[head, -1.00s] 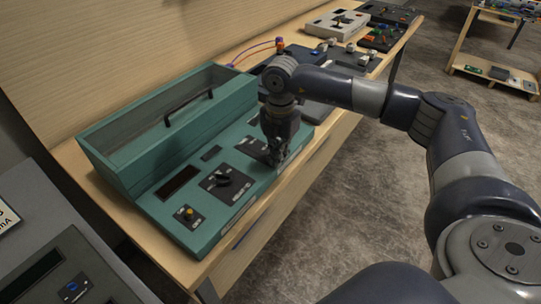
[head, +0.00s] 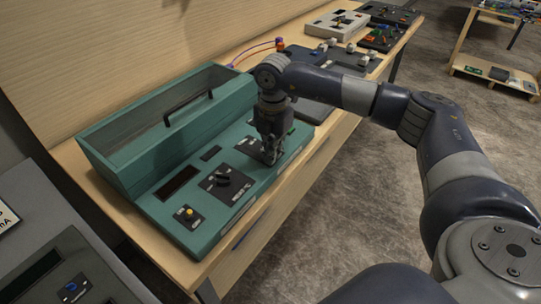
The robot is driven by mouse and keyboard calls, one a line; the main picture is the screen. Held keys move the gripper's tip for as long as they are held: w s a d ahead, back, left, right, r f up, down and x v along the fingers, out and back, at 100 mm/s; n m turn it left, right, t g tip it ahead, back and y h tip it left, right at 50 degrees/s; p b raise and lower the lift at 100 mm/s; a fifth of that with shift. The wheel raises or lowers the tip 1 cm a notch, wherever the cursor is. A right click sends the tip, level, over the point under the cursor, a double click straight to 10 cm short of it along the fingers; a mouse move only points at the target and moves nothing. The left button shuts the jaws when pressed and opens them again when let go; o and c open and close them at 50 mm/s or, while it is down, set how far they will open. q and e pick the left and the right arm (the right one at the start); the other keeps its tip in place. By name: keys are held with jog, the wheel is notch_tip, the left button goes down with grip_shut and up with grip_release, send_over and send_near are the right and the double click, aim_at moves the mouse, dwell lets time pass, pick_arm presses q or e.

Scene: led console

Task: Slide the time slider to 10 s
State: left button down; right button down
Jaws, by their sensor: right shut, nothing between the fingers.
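The teal console (head: 229,232) sits on the wooden bench, with a clear-lidded box section (head: 140,137) and black handle at its back. Its front panel has a yellow knob (head: 188,212), a dark display (head: 177,183), and a black rotary dial (head: 222,181). The black slider plate (head: 247,143) is at the panel's right part. My right gripper (head: 270,160) is shut and points down at the right end of this plate. It hides part of the plate, so I cannot make out the slider knob or whether the fingers touch it. My left gripper is not in view.
A grey console (head: 60,262) stands at the lower left. Behind my right arm, a dark panel (head: 315,108) and several other devices line the bench toward the back. A wooden wall rises behind the bench, and open floor lies to the right.

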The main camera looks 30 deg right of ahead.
jog(key=shift+w+a, duration=0.3)
jog(key=shift+w, duration=0.35)
jog(key=shift+w+a, duration=0.25)
jog(key=shift+w, duration=0.4)
jog(key=shift+s+d+r+p, duration=0.25)
jog(key=shift+s+r+p, duration=0.05)
jog(key=shift+s+r, duration=0.3)
jog(key=shift+r+p, duration=2.35)
jog(key=shift+r, duration=1.1)
jog(key=shift+f, duration=0.1)
